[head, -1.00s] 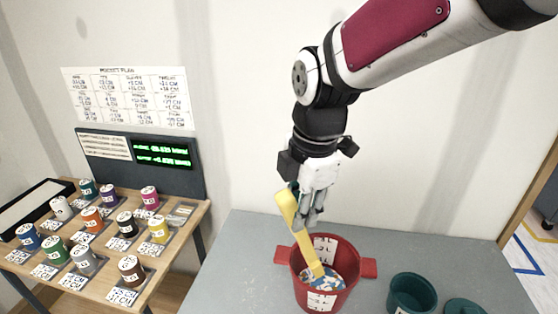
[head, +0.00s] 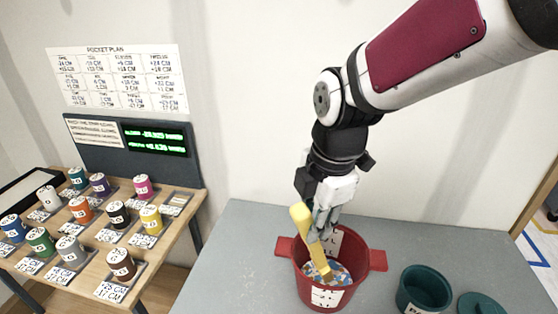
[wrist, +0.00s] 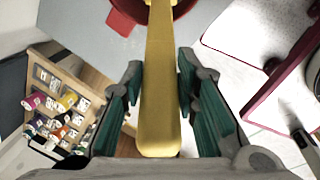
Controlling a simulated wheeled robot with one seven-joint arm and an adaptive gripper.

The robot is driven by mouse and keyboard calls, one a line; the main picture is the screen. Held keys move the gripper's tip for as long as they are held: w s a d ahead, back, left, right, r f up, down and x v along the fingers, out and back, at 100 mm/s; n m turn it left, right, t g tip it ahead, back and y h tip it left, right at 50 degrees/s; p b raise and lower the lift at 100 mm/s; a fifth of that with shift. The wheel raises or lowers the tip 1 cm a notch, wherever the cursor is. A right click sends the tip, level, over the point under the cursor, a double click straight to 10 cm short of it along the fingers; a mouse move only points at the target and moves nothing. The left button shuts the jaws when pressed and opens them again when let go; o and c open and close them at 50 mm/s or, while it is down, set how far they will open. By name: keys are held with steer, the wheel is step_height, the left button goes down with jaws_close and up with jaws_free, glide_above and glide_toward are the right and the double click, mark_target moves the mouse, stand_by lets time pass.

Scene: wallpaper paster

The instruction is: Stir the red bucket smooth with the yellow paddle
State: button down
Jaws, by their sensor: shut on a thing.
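The red bucket (head: 308,290) stands on the grey table, with side handles and white labels. Inside it lies a blue, white and orange speckled mixture (head: 341,275), uneven in colour. The yellow paddle (head: 311,238) leans in the bucket, its lower end down at the mixture and its top tilted left. My gripper (head: 325,232) is shut on the paddle just above the bucket's rim. In the wrist view the paddle (wrist: 159,85) runs between the green finger pads, and the bucket (wrist: 183,8) shows only at the top edge. The paddle's tip is hidden there.
A teal pot (head: 424,290) and a teal lid (head: 482,304) sit on the grey table (head: 235,260) right of the bucket. A wooden rack (head: 160,251) of several coloured, labelled cans stands at the left. The table left of the bucket is clear.

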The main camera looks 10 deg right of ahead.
steer(key=shift+w+d+f+b, duration=0.45)
steer(key=shift+f+b, duration=0.6)
steer(key=shift+f, duration=0.4)
steer(key=shift+w+d+f+b, duration=0.45)
steer(key=shift+f+b, duration=0.6)
steer(key=shift+f, duration=0.4)
steer(key=shift+w+d+f+b, duration=0.35)
steer(key=shift+d+f+b, duration=0.15)
steer(key=shift+f+b, duration=0.75)
steer(key=shift+f, duration=0.2)
